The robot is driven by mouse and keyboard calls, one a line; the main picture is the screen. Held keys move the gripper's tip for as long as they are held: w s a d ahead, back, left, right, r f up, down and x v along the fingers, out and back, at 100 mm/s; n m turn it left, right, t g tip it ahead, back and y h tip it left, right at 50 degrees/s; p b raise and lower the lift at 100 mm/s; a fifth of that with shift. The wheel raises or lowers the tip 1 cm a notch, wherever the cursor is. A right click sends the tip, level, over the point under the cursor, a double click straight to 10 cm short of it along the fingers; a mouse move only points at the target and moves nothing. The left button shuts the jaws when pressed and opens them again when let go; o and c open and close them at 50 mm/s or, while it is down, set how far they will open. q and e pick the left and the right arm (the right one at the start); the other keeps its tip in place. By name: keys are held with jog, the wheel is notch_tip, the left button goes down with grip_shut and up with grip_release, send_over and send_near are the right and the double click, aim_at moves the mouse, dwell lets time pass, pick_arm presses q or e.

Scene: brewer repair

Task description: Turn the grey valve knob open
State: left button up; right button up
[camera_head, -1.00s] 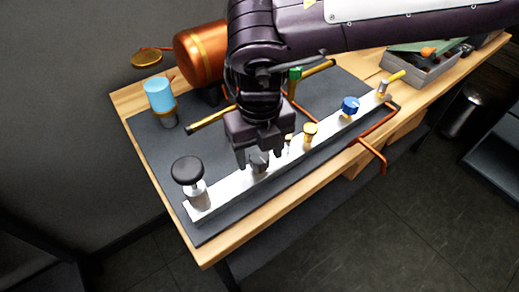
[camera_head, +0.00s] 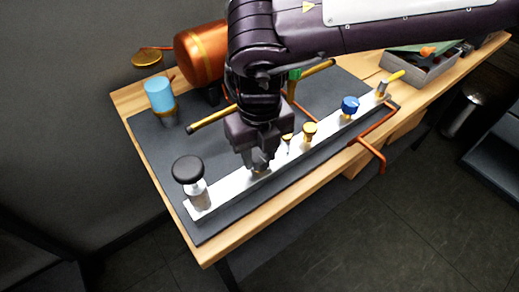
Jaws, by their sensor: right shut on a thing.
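The grey valve knob (camera_head: 259,163) sits on the silver manifold bar (camera_head: 228,189), between the black knob and the yellow knob. It is largely hidden by my right gripper (camera_head: 258,166). My right gripper points down over the bar, with its fingers around the grey knob and shut on it. How far the knob is turned cannot be made out. My left gripper is not in view.
On the bar are a black knob (camera_head: 187,169), a yellow knob (camera_head: 309,130), and a blue knob (camera_head: 350,104). A copper boiler (camera_head: 199,56) and a blue cylinder (camera_head: 159,93) stand behind. An orange pipe (camera_head: 375,153) sticks out past the table's front edge.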

jog(key=n+p, duration=0.1)
jog(key=n, duration=0.2)
jog(key=shift+r+n+p, duration=0.15)
jog(key=shift+n+p, duration=0.15)
jog(key=shift+p, duration=0.05)
jog(key=n+p, duration=0.1)
jog(key=n, duration=0.3)
jog(key=shift+n, duration=0.3)
jog(key=n, duration=0.4)
jog(key=shift+n+p, duration=0.3)
jog(key=shift+p, duration=0.1)
jog(key=shift+n, duration=2.2)
jog(key=o, duration=1)
